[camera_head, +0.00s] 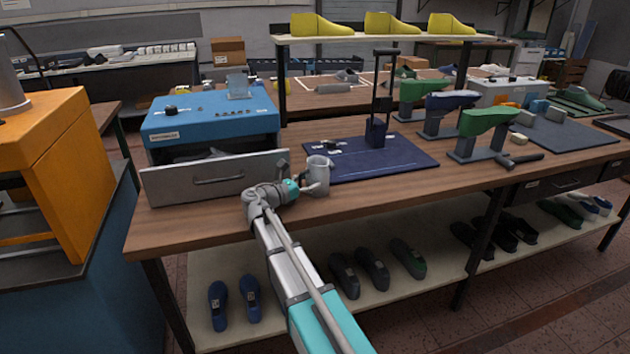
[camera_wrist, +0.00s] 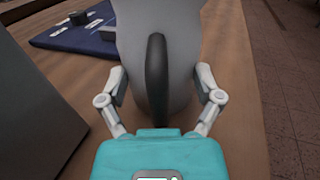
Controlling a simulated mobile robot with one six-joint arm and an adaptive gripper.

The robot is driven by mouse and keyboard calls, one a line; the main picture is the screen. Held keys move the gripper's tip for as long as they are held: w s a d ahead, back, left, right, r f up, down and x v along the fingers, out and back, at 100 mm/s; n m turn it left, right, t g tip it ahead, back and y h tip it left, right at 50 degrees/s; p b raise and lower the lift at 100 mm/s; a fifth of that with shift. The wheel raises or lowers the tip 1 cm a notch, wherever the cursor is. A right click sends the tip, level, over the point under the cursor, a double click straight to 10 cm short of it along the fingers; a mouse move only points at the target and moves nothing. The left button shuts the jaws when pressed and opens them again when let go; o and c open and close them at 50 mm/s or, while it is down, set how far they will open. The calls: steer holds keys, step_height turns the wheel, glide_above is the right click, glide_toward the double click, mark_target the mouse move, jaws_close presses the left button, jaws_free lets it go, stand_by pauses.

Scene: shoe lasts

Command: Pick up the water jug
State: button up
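The water jug (camera_head: 319,174) is a light grey pitcher standing upright on the wooden workbench, near its front edge. My gripper (camera_head: 303,188) is low beside the jug, on its near left side. In the wrist view the grey jug (camera_wrist: 190,35) fills the middle, with its dark curved handle facing my palm. My gripper (camera_wrist: 160,82) is spread open there, with one finger on each side of the handle and close to the jug's body. I cannot tell whether the fingertips touch it. The jug's far side is hidden.
A blue machine (camera_head: 211,118) with an open grey drawer (camera_head: 170,186) stands left of the jug. A dark blue mat (camera_head: 405,155) lies behind and right of it, with a stand (camera_head: 376,132). Green lasts on stands (camera_head: 477,148) are farther right. Shoes rest on the lower shelf (camera_head: 300,245).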

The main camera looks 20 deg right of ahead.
mark_target(301, 175)
steer(key=c, duration=0.7)
steer(key=shift+r+p, duration=0.4)
steer(key=shift+r+p, duration=1.15)
steer(key=shift+r, duration=0.05)
steer(key=shift+s+a+r+p, duration=0.25)
steer(key=shift+s+r+p, duration=1.4)
steer(key=shift+s, duration=0.65)
steer(key=shift+s+a+r+p, duration=0.2)
steer(key=shift+s+r+p, duration=1.4)
steer(key=shift+s, duration=0.7)
steer(key=shift+s+a+r+p, duration=0.25)
steer(key=shift+s+r+p, duration=1.4)
steer(key=shift+s, duration=0.65)
